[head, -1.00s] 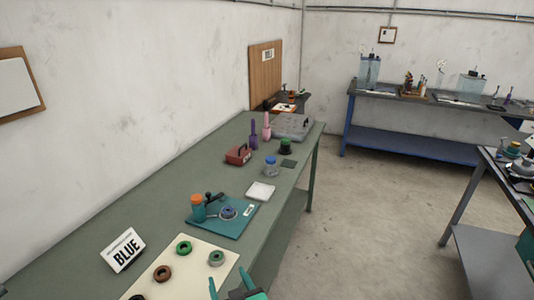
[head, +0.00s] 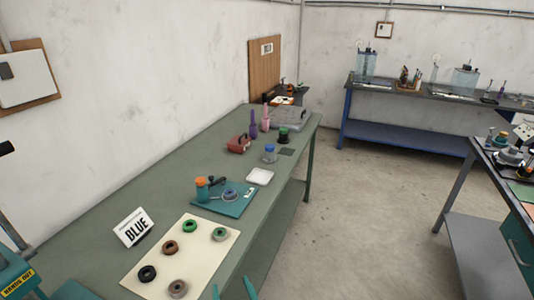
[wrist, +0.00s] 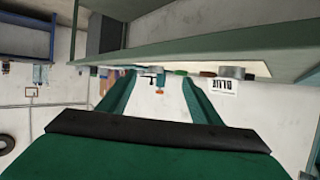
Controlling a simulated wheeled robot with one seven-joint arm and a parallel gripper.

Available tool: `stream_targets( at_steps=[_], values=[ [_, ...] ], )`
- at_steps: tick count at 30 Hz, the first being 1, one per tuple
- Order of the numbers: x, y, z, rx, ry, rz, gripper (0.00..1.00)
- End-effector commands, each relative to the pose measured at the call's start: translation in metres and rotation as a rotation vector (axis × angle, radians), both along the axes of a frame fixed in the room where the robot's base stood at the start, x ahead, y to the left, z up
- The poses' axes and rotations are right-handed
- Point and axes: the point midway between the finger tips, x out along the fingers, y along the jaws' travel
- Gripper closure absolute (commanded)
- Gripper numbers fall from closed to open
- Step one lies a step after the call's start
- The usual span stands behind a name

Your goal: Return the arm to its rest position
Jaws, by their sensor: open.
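My gripper (head: 234,291) shows only as two teal fingertips at the bottom edge of the head view, beside the front edge of the green workbench (head: 90,245). In the wrist view my gripper (wrist: 160,97) has its two green fingers spread wide apart, with nothing between them. The wrist picture is upside down, with the bench edge (wrist: 200,48) across its upper part. The rest of my arm is mostly out of the head view.
On the bench lie a cream mat (head: 205,258) with several rings, a "BLUE" sign (head: 133,228) and a teal board (head: 228,206) with a spring device. Open floor (head: 370,220) lies right of the bench.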

Motion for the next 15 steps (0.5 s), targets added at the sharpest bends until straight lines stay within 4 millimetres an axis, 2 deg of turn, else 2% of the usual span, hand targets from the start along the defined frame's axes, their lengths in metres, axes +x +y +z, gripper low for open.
stream_targets(
  at_steps=[8, 15],
  values=[
    [-0.033, -0.015, -0.035, 0.027, 0.0, -0.073, 0.42],
    [-0.087, -0.041, -0.072, 0.046, -0.015, -0.177, 0.42]
  ],
)
